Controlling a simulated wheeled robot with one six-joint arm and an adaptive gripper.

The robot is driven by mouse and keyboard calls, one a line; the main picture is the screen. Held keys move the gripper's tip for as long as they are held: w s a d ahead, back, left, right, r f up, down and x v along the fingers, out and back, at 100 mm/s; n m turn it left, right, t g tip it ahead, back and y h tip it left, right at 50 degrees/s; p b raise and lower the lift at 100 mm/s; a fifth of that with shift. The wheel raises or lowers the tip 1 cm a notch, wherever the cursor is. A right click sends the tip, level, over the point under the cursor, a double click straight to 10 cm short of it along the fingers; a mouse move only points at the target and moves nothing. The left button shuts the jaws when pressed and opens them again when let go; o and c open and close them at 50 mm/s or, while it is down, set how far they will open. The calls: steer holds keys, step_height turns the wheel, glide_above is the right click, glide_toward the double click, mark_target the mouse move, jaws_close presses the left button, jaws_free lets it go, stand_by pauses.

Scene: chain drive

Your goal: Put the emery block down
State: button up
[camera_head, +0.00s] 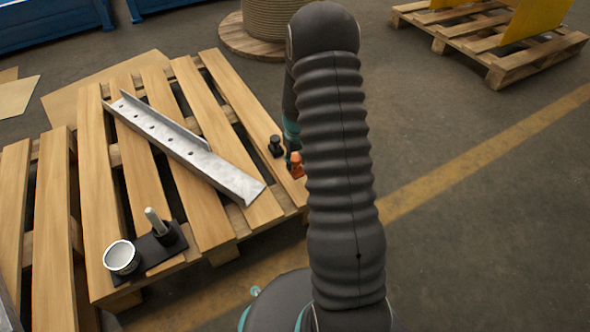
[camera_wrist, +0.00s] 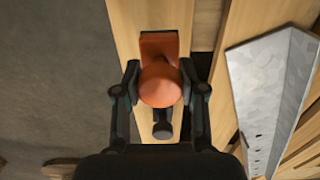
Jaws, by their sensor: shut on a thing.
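The emery block (camera_wrist: 160,84) shows orange in the wrist view, with a round knob on top and a flat rectangular end beyond it. My gripper (camera_wrist: 160,92) has its two dark fingers closed on the knob from both sides. In the head view the orange block (camera_head: 297,166) shows at the right edge of the wooden pallet (camera_head: 205,190), partly hidden by my arm. The gripper itself is mostly hidden there. The block is over a pallet board; whether it touches the wood I cannot tell.
A small black knobbed piece (camera_head: 275,147) stands close by on the same board. A galvanized angle bar (camera_head: 185,147) lies across the pallet. A black holder (camera_head: 160,247) with a metal pin and a white cup (camera_head: 121,257) sit at the front corner. Bare boards lie between.

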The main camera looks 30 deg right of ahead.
mark_target(295, 169)
steer(key=shift+w+a+f, duration=0.2)
steer(key=shift+f, duration=0.15)
steer(key=shift+f+b, duration=0.35)
steer(key=shift+f, duration=1.4)
steer(key=shift+f, duration=0.2)
steer(key=o, duration=1.2)
steer(key=shift+r, duration=0.1)
